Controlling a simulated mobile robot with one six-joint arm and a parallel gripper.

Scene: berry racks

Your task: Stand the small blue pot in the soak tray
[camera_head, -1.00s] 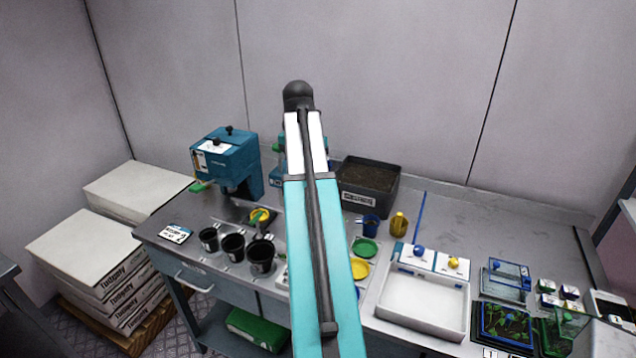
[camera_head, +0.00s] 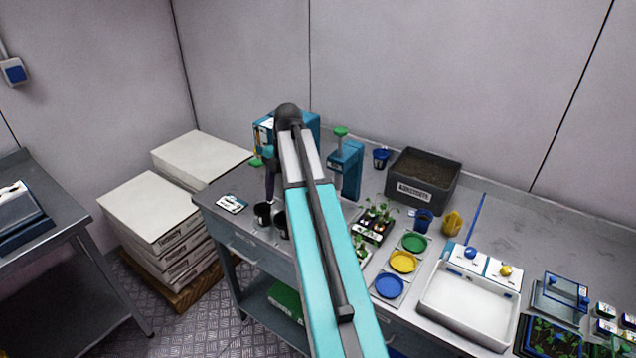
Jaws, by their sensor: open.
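A small blue pot (camera_head: 423,221) stands on the bench in front of the dark soil bin, left of a yellow item. A second blue pot-like container (camera_head: 381,158) stands farther back, left of the bin. I cannot tell their sizes apart surely. The soak tray appears to be the white shallow tray (camera_head: 440,312) at the right front of the bench; its basin looks empty, with two white panels bearing a blue and a yellow knob at its back edge. My teal arm crosses the middle of the view.
The soil bin (camera_head: 416,192) stands at the back. Green, yellow and blue round dishes (camera_head: 403,261) lie left of the tray, beside seedlings (camera_head: 374,222). Clear bench lies right of the yellow item (camera_head: 452,223).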

